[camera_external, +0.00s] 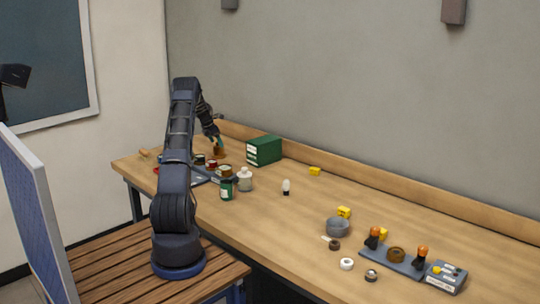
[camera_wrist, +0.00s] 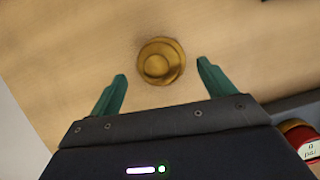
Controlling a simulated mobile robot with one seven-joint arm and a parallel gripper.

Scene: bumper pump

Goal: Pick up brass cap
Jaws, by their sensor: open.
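A round brass cap (camera_wrist: 161,61) with a stepped rim lies on the wooden tabletop in the wrist view. My gripper (camera_wrist: 162,69) has two green fingers spread apart, with the cap lying between and slightly beyond their tips. The fingers do not touch the cap, and nothing is held. In the external view my gripper (camera_external: 217,141) reaches down at the far left end of the bench. A small brown-gold object (camera_external: 219,152) shows just below the fingers there, probably the same cap. The height between fingers and cap cannot be told.
A red-rimmed container (camera_wrist: 300,138) stands close at the lower right in the wrist view. A green box (camera_external: 264,151) is right of my gripper by the back ledge. Jars (camera_external: 245,180) stand nearer. The bench middle (camera_external: 270,220) is mostly clear; a blue-grey board (camera_external: 375,258) lies far right.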

